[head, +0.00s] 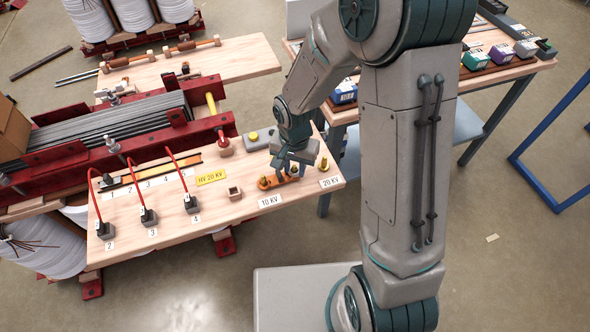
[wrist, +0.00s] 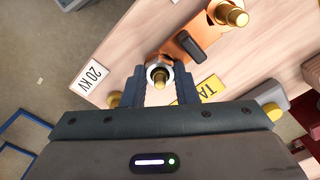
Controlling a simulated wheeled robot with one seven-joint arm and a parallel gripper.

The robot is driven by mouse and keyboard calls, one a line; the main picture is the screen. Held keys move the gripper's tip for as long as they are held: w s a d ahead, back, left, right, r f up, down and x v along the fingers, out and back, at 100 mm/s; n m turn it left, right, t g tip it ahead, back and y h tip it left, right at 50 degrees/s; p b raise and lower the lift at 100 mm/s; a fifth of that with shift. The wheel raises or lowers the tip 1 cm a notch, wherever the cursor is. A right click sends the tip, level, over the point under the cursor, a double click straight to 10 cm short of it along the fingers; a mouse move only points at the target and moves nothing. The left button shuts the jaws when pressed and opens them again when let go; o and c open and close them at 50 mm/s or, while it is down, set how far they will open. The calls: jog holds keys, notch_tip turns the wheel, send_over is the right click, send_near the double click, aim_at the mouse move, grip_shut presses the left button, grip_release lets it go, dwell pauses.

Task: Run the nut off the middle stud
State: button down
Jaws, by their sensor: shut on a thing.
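An orange link bar (wrist: 191,37) with a dark handle runs from the middle stud to another brass stud (wrist: 234,14). In the head view my gripper (head: 293,168) points down over the bar and hides most of the middle stud. The left stud (head: 264,182) stands by the 10 KV label, the right stud (head: 323,164) by the 20 KV label.
The wooden board (head: 205,222) carries several black terminals with red leads (head: 191,203) to the left. A second table (head: 500,75) stands behind my arm.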

jog(key=shift+n, duration=0.4)
jog(key=n+p, duration=0.1)
jog(key=n, duration=0.3)
jog(key=shift+r+n+p, duration=0.1)
jog(key=shift+n+p, duration=0.3)
jog(key=shift+n, duration=0.6)
jog(key=shift+n+p, duration=0.3)
jog(key=shift+n, duration=1.1)
jog(key=shift+n+p, duration=0.6)
jog(key=shift+n, duration=1.7)
jog(key=shift+p, duration=0.35)
